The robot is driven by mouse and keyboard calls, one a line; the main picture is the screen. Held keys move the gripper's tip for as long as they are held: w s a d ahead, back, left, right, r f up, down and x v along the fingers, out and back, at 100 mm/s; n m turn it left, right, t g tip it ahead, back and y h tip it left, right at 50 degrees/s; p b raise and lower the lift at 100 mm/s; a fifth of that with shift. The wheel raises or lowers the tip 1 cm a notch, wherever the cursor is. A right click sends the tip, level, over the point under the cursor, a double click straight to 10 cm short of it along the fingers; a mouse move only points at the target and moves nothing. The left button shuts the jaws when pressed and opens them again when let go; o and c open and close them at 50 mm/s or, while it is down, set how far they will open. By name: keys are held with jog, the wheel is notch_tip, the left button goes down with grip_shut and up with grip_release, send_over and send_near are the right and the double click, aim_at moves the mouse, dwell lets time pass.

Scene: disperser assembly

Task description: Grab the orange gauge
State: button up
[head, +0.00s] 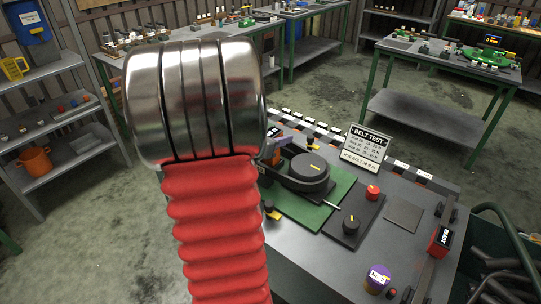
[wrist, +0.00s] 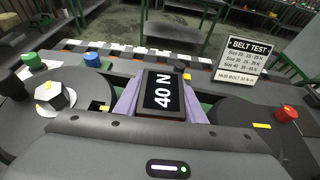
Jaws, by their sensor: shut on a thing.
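The gauge (wrist: 162,92) shows in the middle of the wrist view as a dark display reading "40 N". Pale purple jaws of my gripper (wrist: 161,103) flank it on both sides and are shut on it. In the head view an orange part of the gauge (head: 270,153) shows just right of my arm, above the belt rig. My arm hides much of the gripper there. Dark round pulleys (wrist: 238,137) lie below and to either side of the gauge in the wrist view.
A BELT TEST sign (head: 366,145) stands at the bench's back edge. A red knob (head: 373,192), a black knob (head: 350,224), a purple-topped cup (head: 378,277) and a red READY box (head: 439,241) are on the bench. A dark flat plate (head: 403,215) lies at right.

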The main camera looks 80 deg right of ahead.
grip_shut()
jog(key=shift+r, duration=0.15)
notch_tip(320, 180, up, 10)
dwell(0.6)
dwell(0.4)
jog(key=shift+w, duration=0.1)
